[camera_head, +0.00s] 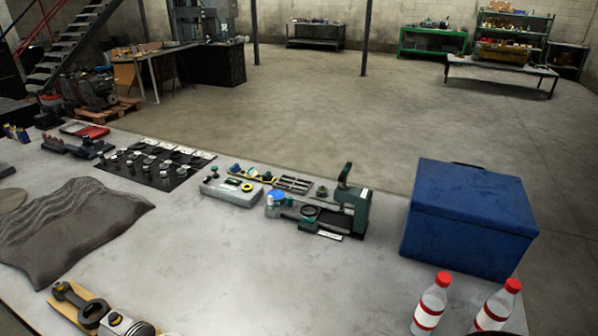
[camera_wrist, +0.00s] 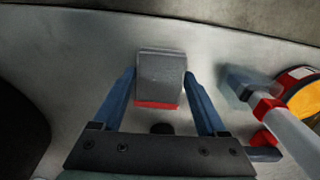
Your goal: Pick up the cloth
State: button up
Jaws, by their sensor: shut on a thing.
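A dark grey-brown, wrinkled cloth (camera_head: 75,230) lies spread on the light grey table at the left of the head view. In the wrist view, the two blue fingers of my gripper (camera_wrist: 160,82) stand on either side of a small grey block-like thing with a red lower edge (camera_wrist: 160,68), and are shut on it. I cannot tell from its look what this thing is. My gripper does not show in the head view. A dark shape at the wrist view's left edge is too cut off to name.
In the wrist view, a pale rod with red bands (camera_wrist: 290,130) and a yellow disc (camera_wrist: 304,97) are close right of my gripper. On the table (camera_head: 240,270) are a blue box (camera_head: 465,220), red-capped bottles (camera_head: 430,305), a connecting rod (camera_head: 85,305) and tools.

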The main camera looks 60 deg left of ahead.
jog(key=c, duration=0.4)
notch_tip(320, 180, up, 10)
jog(key=b, duration=0.1)
dwell(0.5)
